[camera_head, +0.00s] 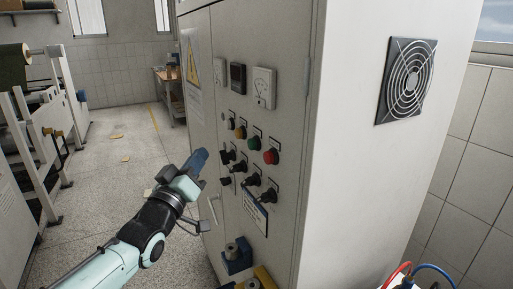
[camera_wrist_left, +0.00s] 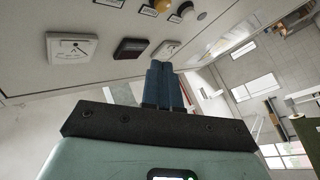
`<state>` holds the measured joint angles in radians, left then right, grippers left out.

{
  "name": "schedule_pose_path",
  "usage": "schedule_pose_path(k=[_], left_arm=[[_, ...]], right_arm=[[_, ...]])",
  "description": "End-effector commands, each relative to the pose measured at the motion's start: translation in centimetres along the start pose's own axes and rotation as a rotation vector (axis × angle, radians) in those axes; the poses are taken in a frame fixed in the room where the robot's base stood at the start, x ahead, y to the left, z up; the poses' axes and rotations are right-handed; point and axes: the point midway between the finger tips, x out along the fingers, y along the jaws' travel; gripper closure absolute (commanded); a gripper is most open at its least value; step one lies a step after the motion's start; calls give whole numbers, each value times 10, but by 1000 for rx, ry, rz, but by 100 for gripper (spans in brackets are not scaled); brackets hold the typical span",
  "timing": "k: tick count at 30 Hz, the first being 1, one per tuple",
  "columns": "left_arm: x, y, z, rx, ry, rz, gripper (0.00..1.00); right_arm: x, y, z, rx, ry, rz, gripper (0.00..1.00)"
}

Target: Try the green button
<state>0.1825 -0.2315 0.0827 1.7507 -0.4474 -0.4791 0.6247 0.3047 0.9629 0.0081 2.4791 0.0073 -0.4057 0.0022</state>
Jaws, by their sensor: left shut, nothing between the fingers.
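The green button (camera_head: 254,143) is on the front of a grey control cabinet, between a yellow button (camera_head: 240,132) and a red button (camera_head: 271,157). My left gripper (camera_head: 201,158) is shut and empty, in front of the cabinet and left of the button row in the head view, apart from the green button. In the left wrist view its blue fingers (camera_wrist_left: 161,75) are together, with the cabinet face beyond them. The yellow button (camera_wrist_left: 162,5) shows at the top edge there; the green one is cut off or barely visible. My right gripper is not in view.
Black rotary switches (camera_head: 252,181) sit below the buttons, and a gauge (camera_head: 263,88) and a dark display (camera_head: 238,78) above. A door handle (camera_head: 213,209) stands out near my left arm. Floor left of the cabinet is mostly clear; machinery (camera_head: 40,140) stands farther left.

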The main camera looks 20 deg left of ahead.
Motion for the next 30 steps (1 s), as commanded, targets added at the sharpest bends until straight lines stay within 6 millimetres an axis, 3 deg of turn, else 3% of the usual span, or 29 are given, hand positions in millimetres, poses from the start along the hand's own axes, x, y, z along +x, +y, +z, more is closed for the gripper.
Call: schedule_pose_path(k=[14,27,30], left_arm=[[4,4,1,-1,1,2,100],[45,33,28,-3,0,1,100],[52,38,35,-2,1,3,100]], right_arm=[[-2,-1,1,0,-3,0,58],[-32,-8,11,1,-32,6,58],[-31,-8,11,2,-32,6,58]])
